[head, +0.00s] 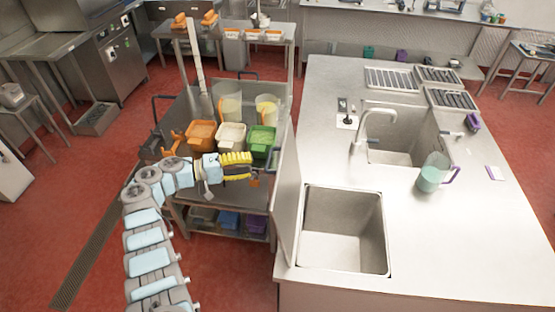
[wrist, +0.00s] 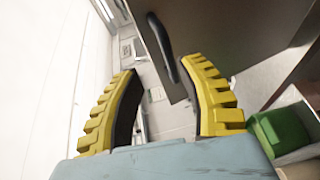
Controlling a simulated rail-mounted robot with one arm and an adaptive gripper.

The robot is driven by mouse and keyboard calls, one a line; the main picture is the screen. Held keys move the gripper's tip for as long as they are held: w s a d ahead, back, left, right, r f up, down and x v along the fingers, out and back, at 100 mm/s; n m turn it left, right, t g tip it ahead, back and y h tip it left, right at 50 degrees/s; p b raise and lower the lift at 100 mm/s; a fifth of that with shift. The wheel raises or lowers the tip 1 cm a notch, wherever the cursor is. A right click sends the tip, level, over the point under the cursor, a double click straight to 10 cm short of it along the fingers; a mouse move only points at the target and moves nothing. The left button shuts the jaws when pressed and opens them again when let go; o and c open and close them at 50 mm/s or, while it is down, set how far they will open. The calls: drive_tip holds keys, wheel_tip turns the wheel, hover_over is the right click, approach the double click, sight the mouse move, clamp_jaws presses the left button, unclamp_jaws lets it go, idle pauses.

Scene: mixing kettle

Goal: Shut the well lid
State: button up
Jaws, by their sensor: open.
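The well (head: 343,232) is a square basin sunk in the front of the steel counter, uncovered. Its lid (head: 287,195) is a flat grey panel standing upright along the basin's left edge. My gripper (head: 251,168) has yellow ribbed fingers and is over the cart, left of the lid and apart from it. In the wrist view my gripper (wrist: 161,65) is open and empty. A dark curved handle (wrist: 160,35) on a grey panel shows just ahead of the fingertips. I cannot tell for sure whether that panel is the lid.
A steel cart (head: 180,150) stands left of the counter (head: 455,255). It carries orange, white and green bins (head: 262,140) and clear jugs, close to my gripper. A faucet (head: 375,125), a second sink and a jug (head: 434,172) are farther back on the counter.

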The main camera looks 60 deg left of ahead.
drive_tip(key=x, duration=0.9)
drive_tip(key=shift+w+p, duration=0.2)
drive_tip(key=shift+p, duration=0.25)
drive_tip(key=shift+o, duration=0.2)
